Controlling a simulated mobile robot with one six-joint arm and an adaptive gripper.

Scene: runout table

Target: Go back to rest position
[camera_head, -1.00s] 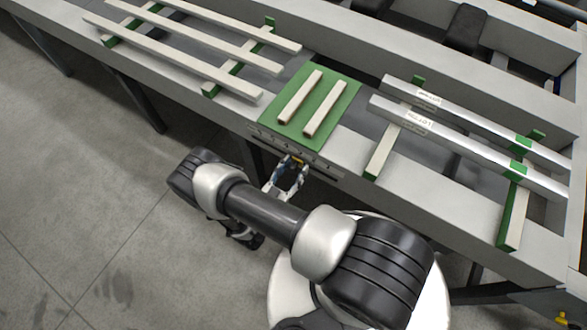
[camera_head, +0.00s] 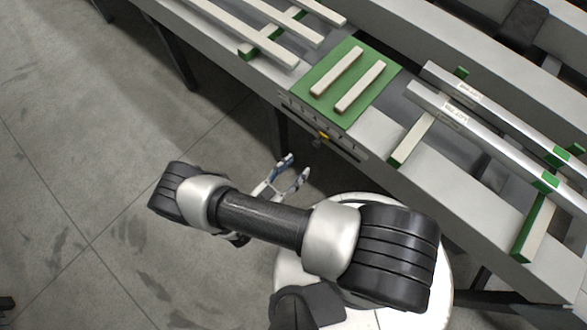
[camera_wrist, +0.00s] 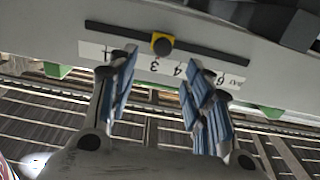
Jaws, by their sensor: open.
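My gripper (camera_head: 291,172) is open and empty in the head view, held in front of the table's near edge and apart from it. In the wrist view its two blue-padded fingers (camera_wrist: 160,95) are spread wide with nothing between them. Beyond them is the table's front face with a numbered scale (camera_wrist: 150,66), a dark slot and a yellow-and-black knob (camera_wrist: 162,45). The knob also shows in the head view (camera_head: 322,136).
A green mat (camera_head: 335,112) on the runout table bears two pale bars (camera_head: 337,71). More pale bars (camera_head: 240,32) lie on cross strips to the left. Two metallic profiles (camera_head: 490,130) lie to the right. Open floor (camera_head: 80,150) is at left.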

